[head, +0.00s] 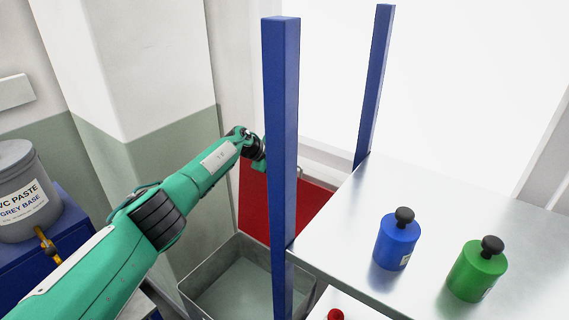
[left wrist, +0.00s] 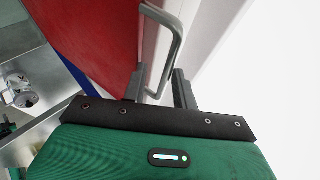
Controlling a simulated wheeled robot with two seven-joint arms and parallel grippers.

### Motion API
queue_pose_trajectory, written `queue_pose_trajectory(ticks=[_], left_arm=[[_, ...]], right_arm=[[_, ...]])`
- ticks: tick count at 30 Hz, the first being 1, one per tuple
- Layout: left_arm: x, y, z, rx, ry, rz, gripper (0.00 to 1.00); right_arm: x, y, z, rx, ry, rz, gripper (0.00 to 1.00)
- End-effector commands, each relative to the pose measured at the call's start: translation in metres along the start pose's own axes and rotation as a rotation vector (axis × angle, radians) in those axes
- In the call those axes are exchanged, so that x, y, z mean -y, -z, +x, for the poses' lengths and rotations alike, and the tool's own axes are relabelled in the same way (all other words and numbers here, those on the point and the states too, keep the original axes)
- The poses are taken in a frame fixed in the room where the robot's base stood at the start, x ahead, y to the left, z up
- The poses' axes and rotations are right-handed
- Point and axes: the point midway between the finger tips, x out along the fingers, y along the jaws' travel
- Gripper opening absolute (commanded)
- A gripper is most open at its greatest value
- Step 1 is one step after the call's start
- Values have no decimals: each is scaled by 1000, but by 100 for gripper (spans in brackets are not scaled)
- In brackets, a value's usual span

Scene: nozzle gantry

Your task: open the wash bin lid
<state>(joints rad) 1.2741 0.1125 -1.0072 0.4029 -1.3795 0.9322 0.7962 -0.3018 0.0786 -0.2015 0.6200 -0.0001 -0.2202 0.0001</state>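The wash bin (head: 208,277) is a grey open-topped box below the blue post in the head view, and part of its inside shows. The red lid (head: 253,205) stands raised at the bin's far side, partly hidden by the post. It also fills the upper left of the left wrist view (left wrist: 90,38), with a grey bar handle (left wrist: 176,42) on it. My left gripper (left wrist: 160,88) is at the handle, its fingers apart on either side of the bar, with gaps visible. In the head view its fingertips are hidden behind the post. My right gripper is not in view.
Two blue posts, near (head: 281,120) and far (head: 375,85), rise beside a metal shelf (head: 350,225). A blue bottle (head: 397,245) and a green bottle (head: 476,275) stand on it. A grey paste tub (head: 22,195) is at the left, near the wall.

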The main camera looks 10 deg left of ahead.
Motion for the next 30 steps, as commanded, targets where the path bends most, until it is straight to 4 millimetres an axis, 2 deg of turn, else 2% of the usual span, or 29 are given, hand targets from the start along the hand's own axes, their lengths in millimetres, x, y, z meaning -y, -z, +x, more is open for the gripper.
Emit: queue_pose_trajectory(ticks=[8,14,18,23,30], left_arm=[[-1,-2,-2,2,-2,-1,30],[0,-2,-17,2,0,2,30],[-1,-1,-31,1,-1,2,30],[-2,-2,-52,3,0,3,30],[-2,-2,-91,3,1,3,30]], right_arm=[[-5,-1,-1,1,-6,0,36],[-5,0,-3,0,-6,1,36],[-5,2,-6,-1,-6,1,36],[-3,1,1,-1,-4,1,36],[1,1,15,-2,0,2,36]])
